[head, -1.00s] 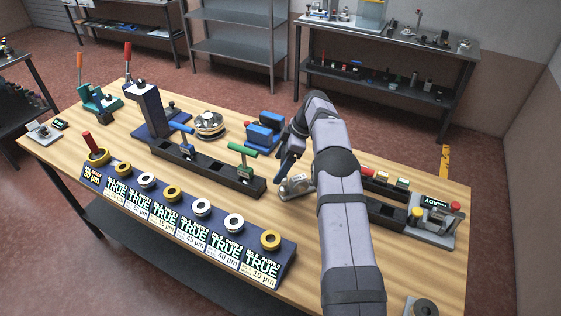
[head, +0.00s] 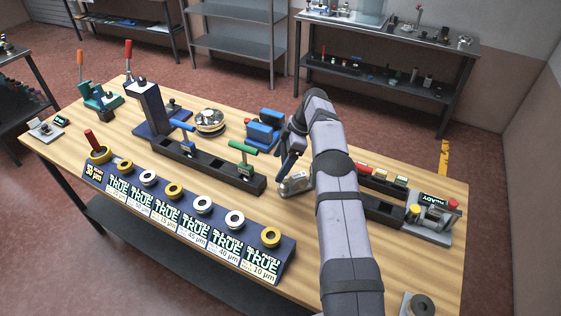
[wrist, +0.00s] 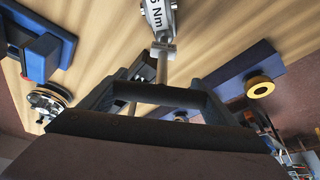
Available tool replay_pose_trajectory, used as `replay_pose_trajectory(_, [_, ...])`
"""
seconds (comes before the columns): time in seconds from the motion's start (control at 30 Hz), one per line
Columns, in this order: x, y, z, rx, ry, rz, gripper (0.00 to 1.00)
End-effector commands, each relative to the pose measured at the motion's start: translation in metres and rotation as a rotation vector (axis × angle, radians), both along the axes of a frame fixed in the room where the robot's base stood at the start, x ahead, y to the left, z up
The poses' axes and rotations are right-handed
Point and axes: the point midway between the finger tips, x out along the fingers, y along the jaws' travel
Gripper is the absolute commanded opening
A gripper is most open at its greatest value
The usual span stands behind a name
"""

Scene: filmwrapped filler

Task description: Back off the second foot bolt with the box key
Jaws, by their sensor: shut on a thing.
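My gripper (head: 289,160) is low over the right-centre of the bench. In the wrist view it (wrist: 163,76) is shut on a thin metal shaft (wrist: 163,65). The shaft runs through a grey collar to a silver body (wrist: 158,14) with an "Nm" label. That body also shows in the head view (head: 295,184), close to the bench top. I cannot tell whether this tool is the box key. A green T-handled tool (head: 243,147) and a blue-handled one (head: 182,126) stand at the black channel rack (head: 210,170). No foot bolt can be made out clearly.
A blue upright stand (head: 149,108) is behind the rack. A round metal piece (head: 210,121) and a blue block (head: 263,132) lie behind. A sloped row of labelled rings (head: 190,222) fills the front. A grey fixture (head: 434,220) is at right, beyond my arm.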

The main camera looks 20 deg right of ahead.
Motion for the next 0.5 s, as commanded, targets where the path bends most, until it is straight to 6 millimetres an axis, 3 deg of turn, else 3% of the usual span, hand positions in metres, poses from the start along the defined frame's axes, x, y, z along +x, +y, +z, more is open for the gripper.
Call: replay_pose_trajectory(0.5, [0.0011, -0.0003, 0.0002, 0.0, -0.001, -0.054, 0.54])
